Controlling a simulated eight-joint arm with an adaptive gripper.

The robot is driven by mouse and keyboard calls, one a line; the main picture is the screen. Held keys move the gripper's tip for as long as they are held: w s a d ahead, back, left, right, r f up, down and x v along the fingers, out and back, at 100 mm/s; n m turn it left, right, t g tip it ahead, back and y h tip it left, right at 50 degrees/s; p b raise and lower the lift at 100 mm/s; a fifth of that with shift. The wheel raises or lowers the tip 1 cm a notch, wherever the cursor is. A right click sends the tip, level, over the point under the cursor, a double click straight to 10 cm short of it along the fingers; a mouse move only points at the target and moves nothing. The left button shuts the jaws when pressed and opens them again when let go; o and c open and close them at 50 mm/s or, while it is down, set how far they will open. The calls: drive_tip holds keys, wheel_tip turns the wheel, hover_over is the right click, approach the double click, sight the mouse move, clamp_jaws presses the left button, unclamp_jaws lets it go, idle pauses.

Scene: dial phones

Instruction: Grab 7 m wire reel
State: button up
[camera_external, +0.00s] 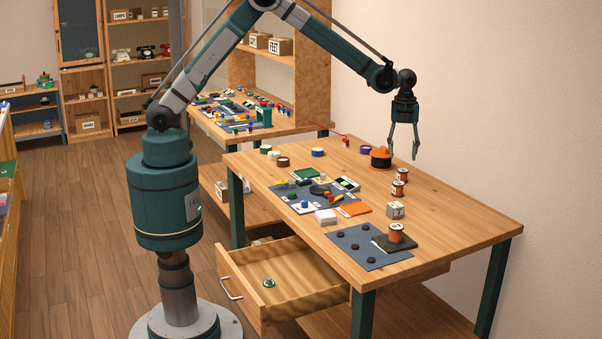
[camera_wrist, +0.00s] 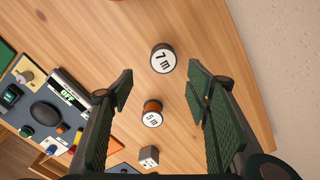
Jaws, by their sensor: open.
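The 7 m wire reel (camera_wrist: 162,58) shows its round white "7 m" label in the wrist view, just above the space between my fingertips. In the external view it appears to be the farther of two orange reels (camera_external: 402,175) near the wall side of the table. My gripper (camera_external: 403,150) is open and empty, fingers pointing down above the table. Its two fingers (camera_wrist: 160,76) frame the lower part of the wrist view. The reel is not between the pads as far as I can tell.
A 5 m reel (camera_wrist: 152,113) and a small white box (camera_wrist: 149,156) stand close by in a row. A panel with an OFF display (camera_wrist: 68,97) lies left. A black and orange item (camera_external: 381,158) stands behind. Another reel (camera_external: 396,233) sits on a dark plate. The wall is right.

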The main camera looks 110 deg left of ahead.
sight(403, 170)
drive_tip(key=shift+w+a+f, duration=0.15)
drive_tip(key=shift+a+f, duration=0.4)
drive_tip(key=shift+f, duration=0.15)
drive_tip(key=shift+f, duration=1.3)
drive_tip(key=shift+w+f, duration=0.15)
drive_tip(key=shift+f, duration=2.45)
drive_tip(key=c, duration=1)
